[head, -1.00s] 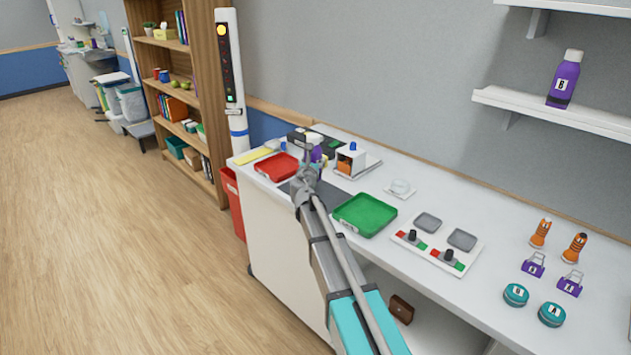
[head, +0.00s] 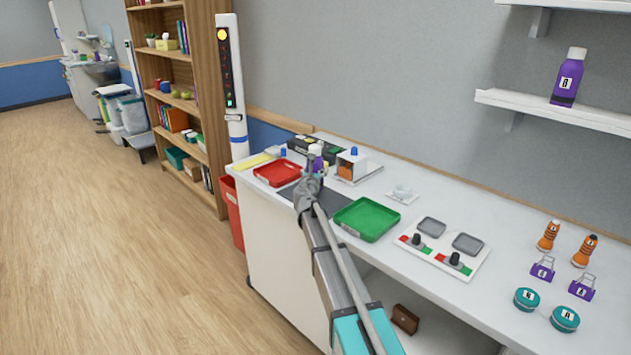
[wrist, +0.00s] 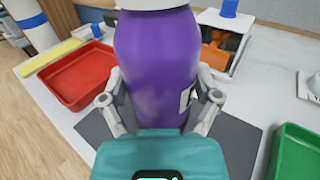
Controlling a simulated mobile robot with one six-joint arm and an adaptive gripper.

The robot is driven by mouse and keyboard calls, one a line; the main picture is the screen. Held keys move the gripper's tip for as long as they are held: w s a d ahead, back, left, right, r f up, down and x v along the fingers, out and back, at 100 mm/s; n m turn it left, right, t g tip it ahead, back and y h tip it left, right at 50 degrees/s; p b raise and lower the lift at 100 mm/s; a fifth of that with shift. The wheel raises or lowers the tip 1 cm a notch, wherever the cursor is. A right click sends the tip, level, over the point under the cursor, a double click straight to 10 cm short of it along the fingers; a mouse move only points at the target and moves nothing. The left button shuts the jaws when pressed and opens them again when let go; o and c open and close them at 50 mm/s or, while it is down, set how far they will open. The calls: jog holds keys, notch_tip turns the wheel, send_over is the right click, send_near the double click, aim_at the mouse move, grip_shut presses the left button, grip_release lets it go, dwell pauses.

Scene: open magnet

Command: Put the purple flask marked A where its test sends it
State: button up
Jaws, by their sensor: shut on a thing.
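My gripper (wrist: 160,107) is shut on a purple flask (wrist: 155,60) with a white cap. In the wrist view the flask is upright between the fingers, over a dark grey mat (wrist: 235,140). Only the edge of its label shows, so I cannot read the letter. In the head view my gripper (head: 314,168) hides most of the flask. Whether the flask touches the mat is not clear. A second purple flask (head: 567,82), with a white label whose letter is blurred, stands on the wall shelf (head: 560,108).
A red tray (head: 278,173) lies left of the mat and a green tray (head: 366,218) right of it. A white stand with an orange part (head: 351,163) is behind.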

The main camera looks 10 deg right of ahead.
jog(key=shift+f, duration=0.1)
jog(key=shift+w+d+f+b, duration=0.1)
jog(key=shift+w+f+b, duration=0.35)
jog(key=shift+b, duration=0.1)
jog(key=shift+f+b, duration=1.45)
jog(key=shift+f, duration=0.05)
jog(key=shift+f, duration=0.1)
jog(key=o, duration=1.1)
jog(key=v, duration=1.2)
